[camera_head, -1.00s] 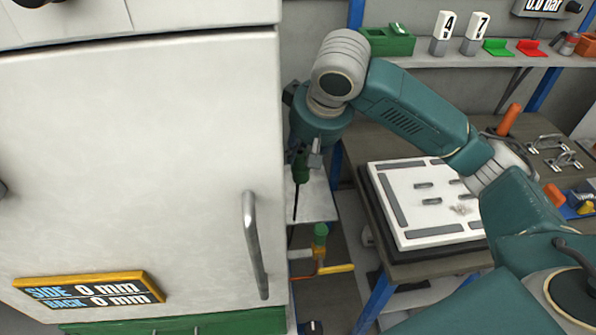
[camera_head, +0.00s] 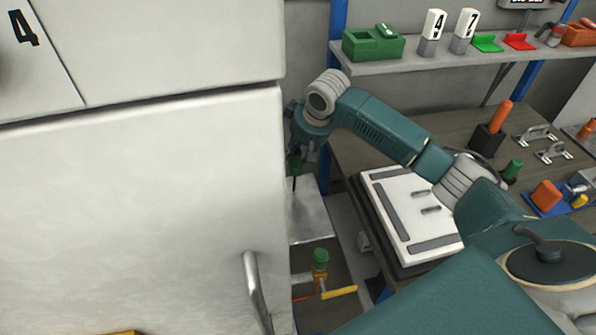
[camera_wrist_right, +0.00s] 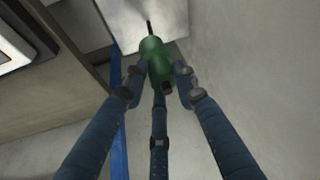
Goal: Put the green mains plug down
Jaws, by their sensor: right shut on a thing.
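The green mains plug (camera_wrist_right: 155,60) is in the three blue-black fingers of my right gripper (camera_wrist_right: 160,78) in the right wrist view. The fingers are closed around its body, and a black cable runs from its far end towards a pale grey surface. In the head view the plug (camera_head: 296,163) is small and dark green, hanging with its cable downward below my right gripper (camera_head: 298,152), close beside the white cabinet's right edge. The fingers are partly hidden there. The plug appears to be above a grey shelf (camera_head: 312,218); whether the cable touches it I cannot tell. My left gripper is out of view.
The big white cabinet (camera_head: 150,200) with a metal handle (camera_head: 256,290) fills the left. A green-topped valve with a yellow lever (camera_head: 340,292) is below the shelf. A workbench with a white panel (camera_head: 400,200) is at right, under a wall shelf (camera_head: 440,61) carrying a green box (camera_head: 373,44).

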